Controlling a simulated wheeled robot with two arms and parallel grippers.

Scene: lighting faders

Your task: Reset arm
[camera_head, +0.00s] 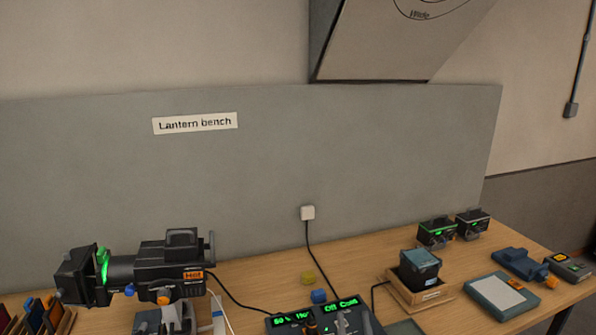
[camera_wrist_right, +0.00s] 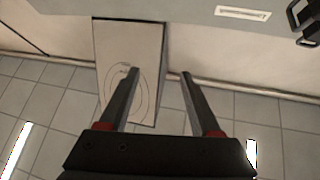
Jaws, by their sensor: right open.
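My right gripper (camera_wrist_right: 160,72) shows in the right wrist view with its two dark fingers apart. Nothing is between them, and they touch nothing. Behind them are a hanging panel with curved lines (camera_wrist_right: 148,60) and a tiled surface with bright strips. In the head view I cannot clearly make out the right gripper. My left gripper is in neither view. A dark control console (camera_head: 288,323) with green readouts is cut off by the bottom edge of the head view. Small upright parts stand at its front edge, only partly visible.
A black lantern (camera_head: 165,262) with a "Hot" tag stands at left on the wooden bench (camera_head: 255,275). A dark block sits in a wooden tray (camera_head: 405,290). Two small black units (camera_head: 437,232) stand behind. A grey-blue pad (camera_head: 502,296) lies at right. The panel (camera_head: 390,45) hangs above.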

